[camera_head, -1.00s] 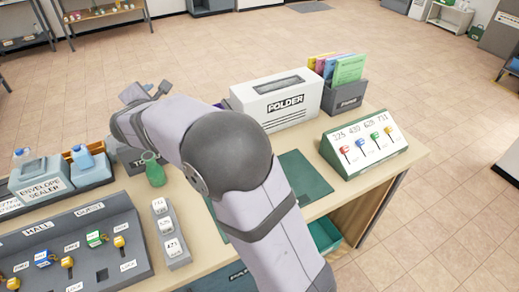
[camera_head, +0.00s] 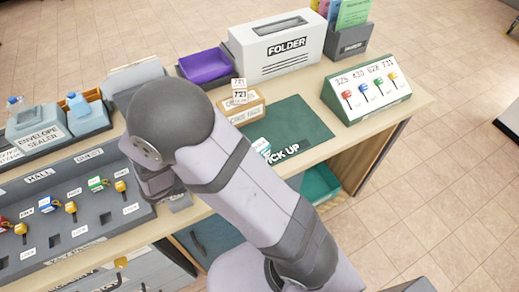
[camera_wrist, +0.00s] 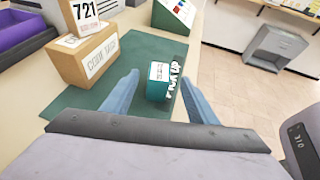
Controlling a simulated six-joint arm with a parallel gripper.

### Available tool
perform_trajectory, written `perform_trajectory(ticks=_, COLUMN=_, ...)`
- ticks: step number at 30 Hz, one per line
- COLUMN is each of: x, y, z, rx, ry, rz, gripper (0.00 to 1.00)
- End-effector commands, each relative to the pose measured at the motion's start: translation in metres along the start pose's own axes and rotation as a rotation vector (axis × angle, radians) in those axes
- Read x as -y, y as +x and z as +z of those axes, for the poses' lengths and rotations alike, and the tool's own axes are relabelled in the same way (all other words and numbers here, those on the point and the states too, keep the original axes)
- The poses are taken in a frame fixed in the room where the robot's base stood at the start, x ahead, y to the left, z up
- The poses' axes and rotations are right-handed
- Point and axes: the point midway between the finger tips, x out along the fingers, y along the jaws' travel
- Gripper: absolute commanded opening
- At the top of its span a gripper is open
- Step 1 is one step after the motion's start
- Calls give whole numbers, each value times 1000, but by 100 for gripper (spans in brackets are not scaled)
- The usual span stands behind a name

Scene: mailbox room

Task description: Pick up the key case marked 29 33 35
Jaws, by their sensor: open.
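A small teal case with a white label (camera_wrist: 158,72) stands on the green mat (camera_wrist: 95,101) beside the white PICK UP lettering. Its marking is too small to read. In the head view the case (camera_head: 261,146) shows only partly, at the edge of my arm. My gripper (camera_wrist: 159,76) is open in the wrist view, with one finger to the left of the case and one to the right, nearer the camera. Nothing is held. In the head view my arm hides the gripper.
The white FOLDER box (camera_head: 280,45), purple tray (camera_head: 205,66) and green key stand (camera_head: 367,90) line the back. The grey HALL/GUEST panel (camera_head: 85,215) lies left. The mat's right part is bare.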

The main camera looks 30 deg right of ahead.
Motion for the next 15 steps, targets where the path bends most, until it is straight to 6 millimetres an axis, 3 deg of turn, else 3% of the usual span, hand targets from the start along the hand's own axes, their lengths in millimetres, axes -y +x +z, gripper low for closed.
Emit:
perform_trajectory(ticks=8, x=0, y=10, z=0, rx=-1, ry=0, rz=-1, gripper=53)
perform_trajectory(ticks=15, x=0, y=38, z=1, rx=-1, ry=-1, rz=-5, gripper=53)
